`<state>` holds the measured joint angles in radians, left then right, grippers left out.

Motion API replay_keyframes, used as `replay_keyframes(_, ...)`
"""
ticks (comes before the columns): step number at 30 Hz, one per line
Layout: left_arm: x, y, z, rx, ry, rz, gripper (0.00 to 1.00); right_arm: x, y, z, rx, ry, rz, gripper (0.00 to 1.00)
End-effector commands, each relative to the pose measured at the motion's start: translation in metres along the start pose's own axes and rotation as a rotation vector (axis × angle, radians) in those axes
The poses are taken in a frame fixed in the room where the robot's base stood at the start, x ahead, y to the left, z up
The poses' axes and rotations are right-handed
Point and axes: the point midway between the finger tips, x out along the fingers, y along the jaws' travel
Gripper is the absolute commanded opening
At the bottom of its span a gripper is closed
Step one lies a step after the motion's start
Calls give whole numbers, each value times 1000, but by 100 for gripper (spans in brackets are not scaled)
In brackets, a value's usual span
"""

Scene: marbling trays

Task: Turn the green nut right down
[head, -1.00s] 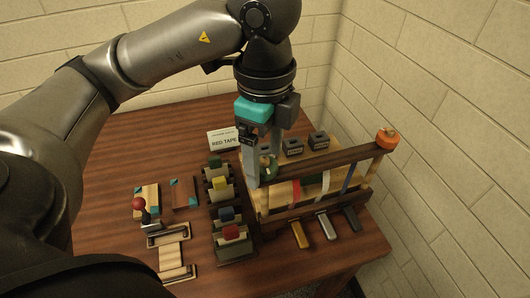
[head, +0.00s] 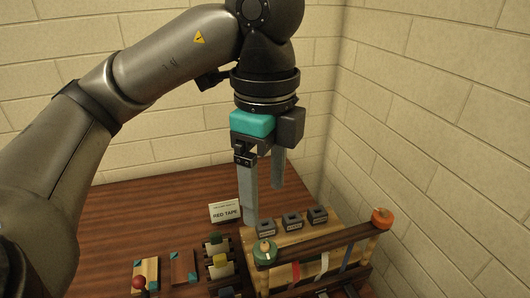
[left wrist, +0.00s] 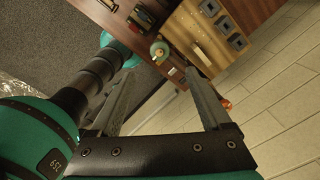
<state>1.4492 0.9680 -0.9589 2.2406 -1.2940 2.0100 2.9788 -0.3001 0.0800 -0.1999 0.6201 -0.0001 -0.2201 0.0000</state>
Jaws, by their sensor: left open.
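The green nut (head: 264,252) sits on top of the left post of the wooden rack, with a pale post end showing in its middle. In the left wrist view the green nut (left wrist: 160,50) shows beyond the fingertips, between them. My left gripper (head: 264,204) points down with its two grey fingers apart and nothing between them. It is above and slightly behind the nut, clear of it. In the left wrist view my left gripper (left wrist: 159,77) also shows open and empty. I cannot tell how far down its post the nut sits. My right gripper is not in view.
A dark bar (head: 325,240) joins the left post to the right post, which carries an orange nut (head: 382,218). Ribbons hang below the bar. Grey blocks (head: 292,221) stand behind it. A "RED TAPE" sign (head: 225,213) and coloured blocks stand left. The back-left tabletop (head: 150,215) is clear.

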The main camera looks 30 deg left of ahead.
Motion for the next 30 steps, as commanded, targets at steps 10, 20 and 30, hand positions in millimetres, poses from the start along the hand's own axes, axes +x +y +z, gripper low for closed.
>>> replay_keyframes(10,-35,0,0,-1,0,-1,81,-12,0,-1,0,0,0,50)
replay_keyframes(20,-37,0,0,-1,0,0,81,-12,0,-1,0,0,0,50)
replay_keyframes(30,-36,0,0,0,0,-1,81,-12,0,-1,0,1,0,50)
